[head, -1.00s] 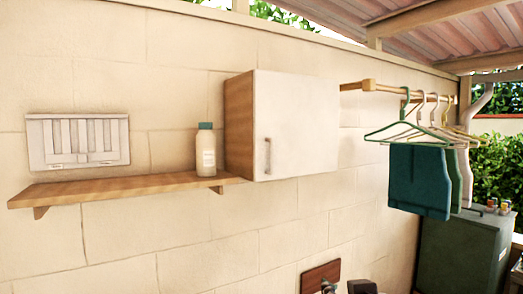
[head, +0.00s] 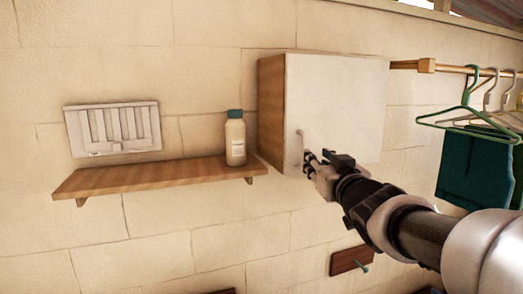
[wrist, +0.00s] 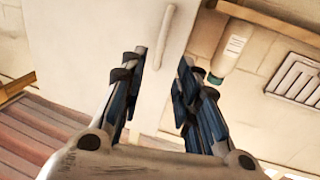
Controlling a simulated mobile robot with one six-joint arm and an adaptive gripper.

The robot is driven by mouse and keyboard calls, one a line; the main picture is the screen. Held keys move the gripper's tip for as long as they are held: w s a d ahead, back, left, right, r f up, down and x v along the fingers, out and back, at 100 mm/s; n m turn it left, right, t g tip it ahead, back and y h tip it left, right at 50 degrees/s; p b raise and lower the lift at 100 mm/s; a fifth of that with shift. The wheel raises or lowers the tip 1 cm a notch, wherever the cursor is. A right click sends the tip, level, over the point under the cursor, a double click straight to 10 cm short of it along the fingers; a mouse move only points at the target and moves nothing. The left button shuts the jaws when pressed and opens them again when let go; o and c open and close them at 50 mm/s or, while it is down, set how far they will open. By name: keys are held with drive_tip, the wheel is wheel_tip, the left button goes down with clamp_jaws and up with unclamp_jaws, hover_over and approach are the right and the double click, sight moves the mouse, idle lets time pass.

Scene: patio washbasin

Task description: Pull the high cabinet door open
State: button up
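The high cabinet's white door (head: 335,105) is shut flush against its wooden box (head: 272,110) on the wall. Its slim vertical bar handle (head: 299,148) is near the door's lower left edge. My gripper (head: 312,165) is at the handle's lower end, reaching in from the lower right. In the wrist view the open fingers (wrist: 161,72) stand apart, with the handle (wrist: 165,36) lined up in the gap between their tips. Whether the handle is inside the fingers or just ahead of them I cannot tell. No finger clearly touches it.
A wooden shelf (head: 160,180) with a white bottle (head: 235,140) stands just left of the cabinet. A pale slatted panel (head: 112,128) is on the wall. A rail (head: 445,68) with hangers and cloths (head: 470,165) is on the right.

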drive_tip(key=w+a, duration=0.1)
drive_tip(key=w, duration=0.8)
drive_tip(key=shift+w+p, duration=0.25)
drive_tip(key=shift+p, duration=0.2)
drive_tip(key=shift+a, duration=0.1)
drive_tip(key=shift+c, duration=0.2)
clamp_jaws()
